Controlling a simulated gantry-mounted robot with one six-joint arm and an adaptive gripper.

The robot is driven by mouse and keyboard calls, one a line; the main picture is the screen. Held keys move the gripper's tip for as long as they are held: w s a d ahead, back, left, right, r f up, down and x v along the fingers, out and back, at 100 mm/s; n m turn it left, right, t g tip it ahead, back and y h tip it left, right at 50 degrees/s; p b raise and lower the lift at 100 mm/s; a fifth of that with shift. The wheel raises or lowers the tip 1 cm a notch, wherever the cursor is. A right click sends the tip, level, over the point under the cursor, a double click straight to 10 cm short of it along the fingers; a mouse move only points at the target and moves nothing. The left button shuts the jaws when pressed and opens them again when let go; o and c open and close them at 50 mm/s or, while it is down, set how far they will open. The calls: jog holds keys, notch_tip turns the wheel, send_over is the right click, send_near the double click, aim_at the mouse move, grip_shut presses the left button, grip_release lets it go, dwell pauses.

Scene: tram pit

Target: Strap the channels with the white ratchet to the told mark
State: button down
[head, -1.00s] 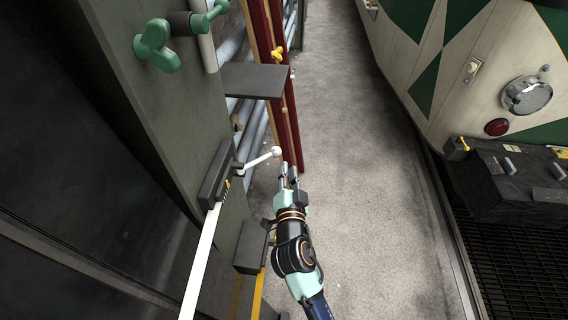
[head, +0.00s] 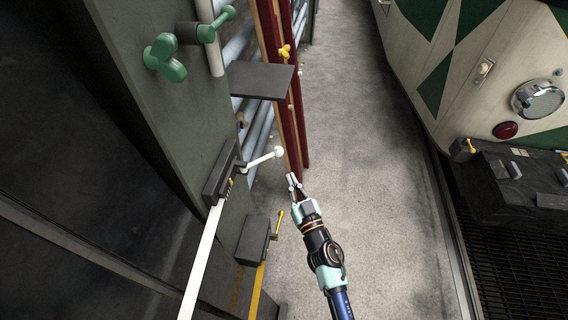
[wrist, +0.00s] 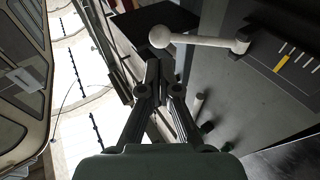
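The white ratchet has a dark housing (head: 220,172) on the green-grey post and a white lever (head: 262,159) ending in a ball knob, pointing right and slightly up. The lever also shows in the wrist view (wrist: 205,41), above and right of my fingertips. A white strap (head: 203,258) runs down from the housing. A yellow mark among white ticks (wrist: 281,62) sits beside the lever pivot. Dark red upright channels (head: 269,55) stand behind. My gripper (head: 293,183) is below and right of the knob, apart from it. Its fingertips (wrist: 159,72) look closed together, with nothing held.
A green crank (head: 165,58) and a dark shelf plate (head: 260,80) are above. A dark box with a yellow lever (head: 253,240) and yellow strap is below. The grey floor (head: 365,150) is open up to the tram (head: 480,60).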

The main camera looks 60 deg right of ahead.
aim_at(263, 159)
jog(key=b+x, duration=0.1)
jog(key=x, duration=0.5)
jog(key=shift+w, duration=0.2)
jog(key=shift+d+r, duration=0.1)
jog(key=shift+d, duration=0.15)
